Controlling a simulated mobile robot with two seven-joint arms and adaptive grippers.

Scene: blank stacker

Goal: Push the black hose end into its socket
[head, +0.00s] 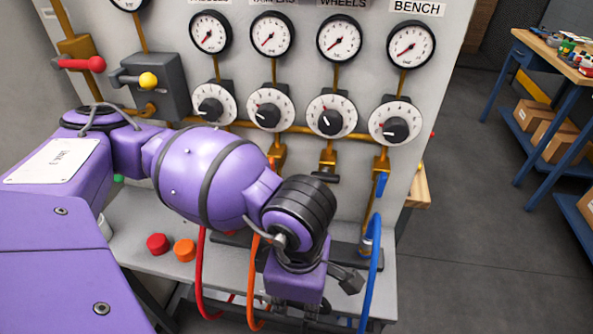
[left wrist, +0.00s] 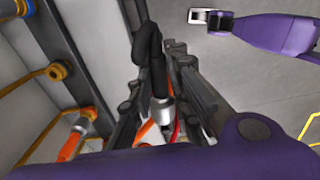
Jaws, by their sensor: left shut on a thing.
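My left gripper (head: 310,300) hangs low in front of the panel in the head view, and its fingers are largely hidden by my wrist. In the left wrist view it (left wrist: 162,98) is shut on the black hose end (left wrist: 161,110), which has a silver metal tip and a black hose bending away above it. In the head view the held end is hidden. The third column's brass outlet (head: 327,158), with a black lever, is above and behind the gripper; I cannot tell whether it is the socket. My right gripper (left wrist: 214,18) shows at the top of the left wrist view, its opening unclear.
A red hose (head: 202,270), an orange hose (head: 253,285) and a blue hose (head: 376,265) hang around my gripper. Red (head: 158,244) and orange (head: 184,250) caps lie on the grey shelf (head: 140,215). Gauges and dials cover the panel above. Open floor lies right.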

